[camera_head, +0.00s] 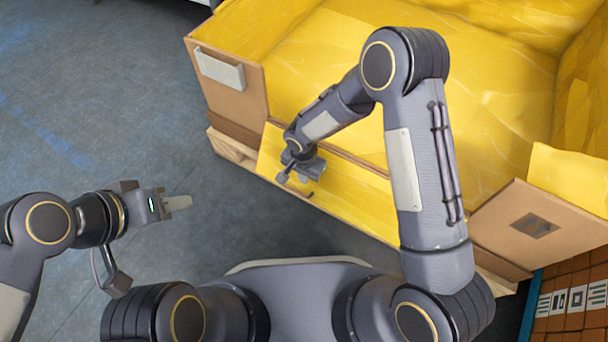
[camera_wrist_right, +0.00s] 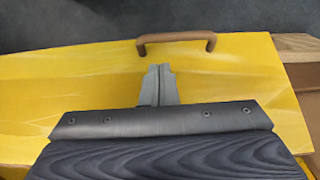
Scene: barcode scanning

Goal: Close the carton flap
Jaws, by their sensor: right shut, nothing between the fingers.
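The large brown carton (camera_head: 230,95) with a yellow lining is open at its near side. Its flap (camera_head: 352,207) hangs outward, yellow face showing, and fills much of the right wrist view (camera_wrist_right: 70,85). A brown handle (camera_wrist_right: 177,38) stands at the flap's outer edge. My right gripper (camera_head: 287,177) is shut and empty over the flap. In the right wrist view its fingertips (camera_wrist_right: 158,70) point toward the handle, just short of it; contact with the flap cannot be told. My left gripper (camera_head: 180,203) is empty, left of the carton; its fingers overlap in view.
A wooden pallet edge (camera_head: 230,147) shows under the carton. A rack of brown boxes with printed labels (camera_head: 577,298) stands at the lower right. The grey floor (camera_head: 90,110) on the left is clear. My right arm reaches across the carton's opening.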

